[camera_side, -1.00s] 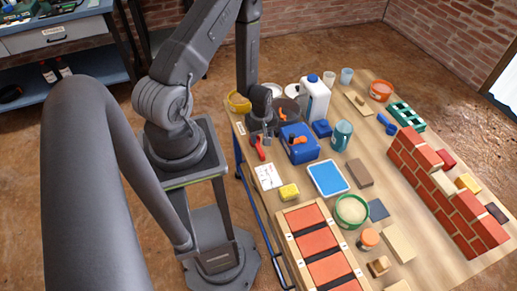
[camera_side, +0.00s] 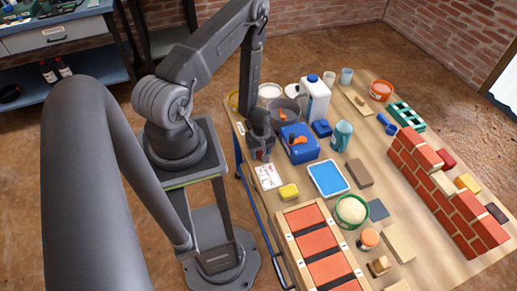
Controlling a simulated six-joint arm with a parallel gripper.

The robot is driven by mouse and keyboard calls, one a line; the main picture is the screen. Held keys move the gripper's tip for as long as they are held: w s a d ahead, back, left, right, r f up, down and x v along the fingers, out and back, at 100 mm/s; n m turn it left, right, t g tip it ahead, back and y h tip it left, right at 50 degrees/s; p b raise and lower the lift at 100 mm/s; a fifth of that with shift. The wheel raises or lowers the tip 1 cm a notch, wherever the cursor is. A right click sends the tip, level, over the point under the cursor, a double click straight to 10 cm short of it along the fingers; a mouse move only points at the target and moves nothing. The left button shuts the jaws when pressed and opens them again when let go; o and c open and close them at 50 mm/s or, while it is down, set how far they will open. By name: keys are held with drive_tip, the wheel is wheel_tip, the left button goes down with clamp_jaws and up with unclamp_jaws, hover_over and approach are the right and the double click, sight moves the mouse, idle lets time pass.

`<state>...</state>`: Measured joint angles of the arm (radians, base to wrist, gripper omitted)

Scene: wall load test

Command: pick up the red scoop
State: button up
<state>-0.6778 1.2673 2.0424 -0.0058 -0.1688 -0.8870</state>
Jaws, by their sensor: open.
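The red scoop (camera_side: 258,156) lies near the left edge of the wooden table. Only a small bit of red shows, because my gripper covers most of it. My gripper (camera_side: 262,153) points down right over the scoop, low near the tabletop. It is open. I cannot tell whether the fingers are on both sides of the scoop or touch it.
A blue box (camera_side: 300,152) with an orange-handled tool stands close right of my gripper. A grey bucket (camera_side: 290,105) and a white jug (camera_side: 316,98) stand behind. A white printed sheet (camera_side: 268,178) and a yellow sponge (camera_side: 289,192) lie in front. A brick wall (camera_side: 450,200) stands at right.

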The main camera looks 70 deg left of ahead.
drive_tip(key=shift+c, duration=0.4)
clamp_jaws()
drive_tip(key=shift+r, duration=0.2)
